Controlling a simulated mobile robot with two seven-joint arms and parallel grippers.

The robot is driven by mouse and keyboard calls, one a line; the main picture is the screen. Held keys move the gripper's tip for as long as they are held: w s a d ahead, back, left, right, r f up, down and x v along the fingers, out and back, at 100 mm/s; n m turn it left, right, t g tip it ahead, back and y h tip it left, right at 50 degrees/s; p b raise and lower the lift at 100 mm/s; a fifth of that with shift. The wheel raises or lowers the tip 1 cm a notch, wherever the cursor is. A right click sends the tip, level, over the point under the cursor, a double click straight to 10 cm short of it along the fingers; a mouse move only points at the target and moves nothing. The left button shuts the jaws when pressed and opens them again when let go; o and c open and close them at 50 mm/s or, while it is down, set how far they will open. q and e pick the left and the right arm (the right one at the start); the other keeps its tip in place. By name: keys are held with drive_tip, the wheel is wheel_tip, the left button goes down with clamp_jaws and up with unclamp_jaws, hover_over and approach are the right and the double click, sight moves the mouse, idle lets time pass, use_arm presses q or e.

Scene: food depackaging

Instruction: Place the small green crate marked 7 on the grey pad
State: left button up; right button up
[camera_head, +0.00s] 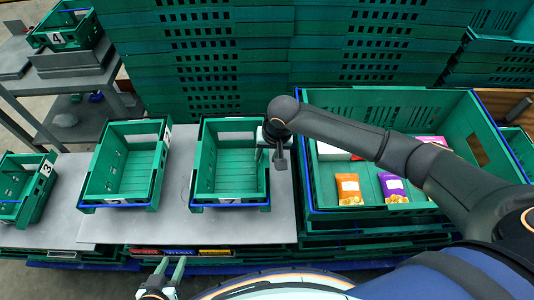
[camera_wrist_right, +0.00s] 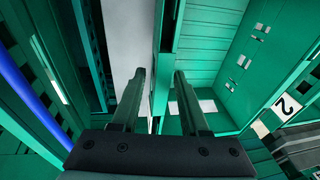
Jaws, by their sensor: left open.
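A small green crate (camera_head: 230,198), empty inside, stands in the middle of the head view on a light grey flat surface (camera_head: 270,228). Its number does not show; I take it for the one marked 7. My right gripper (camera_head: 279,152) is over its right wall. In the right wrist view the fingers of my right gripper (camera_wrist_right: 159,80) stand apart, with a green wall (camera_wrist_right: 167,55) between them; I cannot tell if they touch it. My left gripper (camera_head: 171,266) is open and empty at the bottom. A dark grey flat block (camera_head: 14,62) lies at the far left; I cannot tell if it is the pad.
Another small crate (camera_head: 123,203) is on the left; its label (camera_wrist_right: 284,107) reads 2. Crates marked 3 (camera_head: 18,213) and 4 (camera_head: 64,42) stand farther left. A large blue-rimmed crate (camera_head: 410,105) with packets is right of the middle crate. Stacked green crates (camera_head: 220,60) block the back.

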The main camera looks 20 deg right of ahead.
drive_tip(key=shift+o, duration=0.8)
drive_tip(key=p+v, duration=0.1)
drive_tip(key=v, duration=1.1)
drive_tip(key=shift+r, duration=0.15)
drive_tip(key=shift+a, duration=0.1)
